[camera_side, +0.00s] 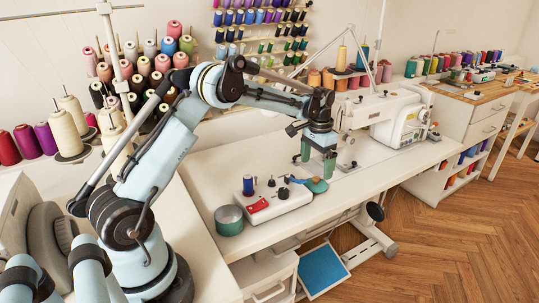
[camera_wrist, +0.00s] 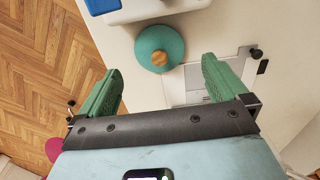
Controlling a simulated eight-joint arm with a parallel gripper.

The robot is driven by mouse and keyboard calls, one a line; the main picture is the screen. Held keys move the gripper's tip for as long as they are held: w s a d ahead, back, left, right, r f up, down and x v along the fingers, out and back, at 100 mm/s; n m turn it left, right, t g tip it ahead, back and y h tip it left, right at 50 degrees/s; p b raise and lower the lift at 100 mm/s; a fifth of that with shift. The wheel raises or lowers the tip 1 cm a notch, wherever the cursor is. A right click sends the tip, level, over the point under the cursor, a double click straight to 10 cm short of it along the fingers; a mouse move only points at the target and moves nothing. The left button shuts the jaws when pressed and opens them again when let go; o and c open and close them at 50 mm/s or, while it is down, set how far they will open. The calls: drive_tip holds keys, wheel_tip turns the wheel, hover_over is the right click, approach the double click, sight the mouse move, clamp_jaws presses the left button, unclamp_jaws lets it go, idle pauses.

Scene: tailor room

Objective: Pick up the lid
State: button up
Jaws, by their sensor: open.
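The lid (camera_side: 317,186) is a flat teal disc lying on the white table, beside the right end of a white box with a spool. In the wrist view the lid (camera_wrist: 153,36) shows whole, with a round wooden knob (camera_wrist: 159,59) at its middle. My gripper (camera_side: 317,163) is open and empty, pointing down above and behind the lid in the side view. In the wrist view the lid lies beyond the two green fingertips (camera_wrist: 159,66), in line with the gap between them. A teal round tin (camera_side: 229,220) stands at the table's front left.
The white box (camera_side: 271,206) carries a blue spool, dark knobs and a red part, close beside the lid. A white sewing machine (camera_side: 402,113) stands to the right. Thread cones crowd the back left. The table's front edge is near the lid, with wooden floor (camera_side: 440,240) below.

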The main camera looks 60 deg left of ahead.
sight(316, 178)
drive_tip(key=shift+w+d+f, duration=0.1)
drive_tip(key=shift+f, duration=2.8)
drive_tip(key=shift+c, duration=0.5)
drive_tip(key=c, duration=0.8)
drive_tip(key=shift+r, duration=0.1)
